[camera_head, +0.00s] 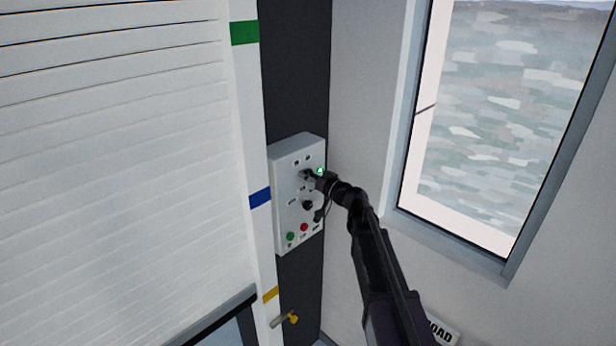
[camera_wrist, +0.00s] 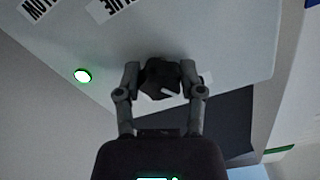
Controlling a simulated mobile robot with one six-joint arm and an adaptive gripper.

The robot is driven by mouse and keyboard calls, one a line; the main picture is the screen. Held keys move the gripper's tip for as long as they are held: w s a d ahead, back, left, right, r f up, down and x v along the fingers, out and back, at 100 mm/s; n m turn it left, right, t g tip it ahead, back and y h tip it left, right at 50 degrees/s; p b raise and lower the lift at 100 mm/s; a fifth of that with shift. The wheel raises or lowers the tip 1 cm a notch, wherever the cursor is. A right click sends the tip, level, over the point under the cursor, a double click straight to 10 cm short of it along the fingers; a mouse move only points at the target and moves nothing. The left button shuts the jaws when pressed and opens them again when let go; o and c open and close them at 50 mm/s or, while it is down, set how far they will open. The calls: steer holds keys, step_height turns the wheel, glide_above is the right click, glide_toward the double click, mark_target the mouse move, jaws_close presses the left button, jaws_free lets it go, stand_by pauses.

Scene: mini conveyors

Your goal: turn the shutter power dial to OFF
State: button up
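The shutter power dial (camera_wrist: 160,80) is a dark faceted knob with a white pointer mark, on the pale control panel (camera_wrist: 228,45). In the wrist view the two fingertips of my gripper (camera_wrist: 161,78) stand on either side of the dial and appear to touch it. In the head view my gripper (camera_head: 312,177) reaches the upper part of the same panel (camera_head: 290,160) and hides most of the dial. The markings around the dial are too hidden to read, so its setting cannot be told.
A green lamp (camera_wrist: 82,76) is lit beside the dial. Lower on the panel are a black knob (camera_head: 308,205), a green button (camera_head: 290,236) and a red button (camera_head: 304,227). The white shutter (camera_head: 110,150) is at left, a window (camera_head: 500,120) at right.

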steer(key=shift+m, duration=0.4)
steer(key=shift+c, duration=0.2)
steer(key=m, duration=0.5)
steer(key=shift+a+r, duration=0.1)
steer(key=m, duration=0.6)
stand_by(0.4)
steer(key=o, duration=1.2)
steer(key=shift+c, duration=0.2)
steer(key=v, duration=1.2)
